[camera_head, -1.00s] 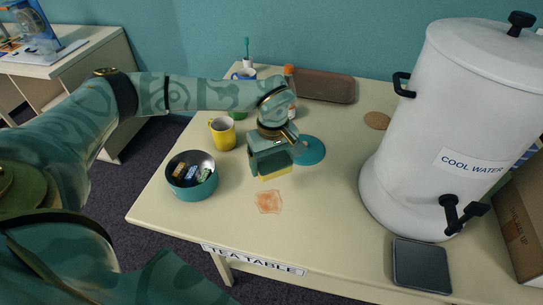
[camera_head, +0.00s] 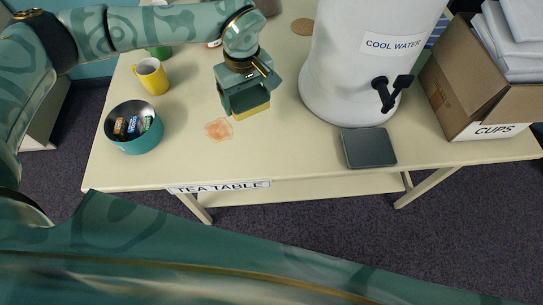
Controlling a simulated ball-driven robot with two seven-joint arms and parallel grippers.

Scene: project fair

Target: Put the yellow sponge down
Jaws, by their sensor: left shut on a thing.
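My left gripper (camera_head: 246,103) is shut on the yellow sponge (camera_head: 252,112), with the sponge's yellow lower part showing below the fingers. They are over the cream tea table (camera_head: 300,155), just right of and behind an orange-brown stain (camera_head: 219,130). I cannot tell whether the sponge touches the tabletop. My right gripper is not in view.
A teal bowl (camera_head: 134,145) with small packets and a yellow mug (camera_head: 152,76) stand to the left. A white cool water urn (camera_head: 350,60), a dark grey tray (camera_head: 368,148) and an open cups box (camera_head: 470,100) are to the right. The front middle of the table is clear.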

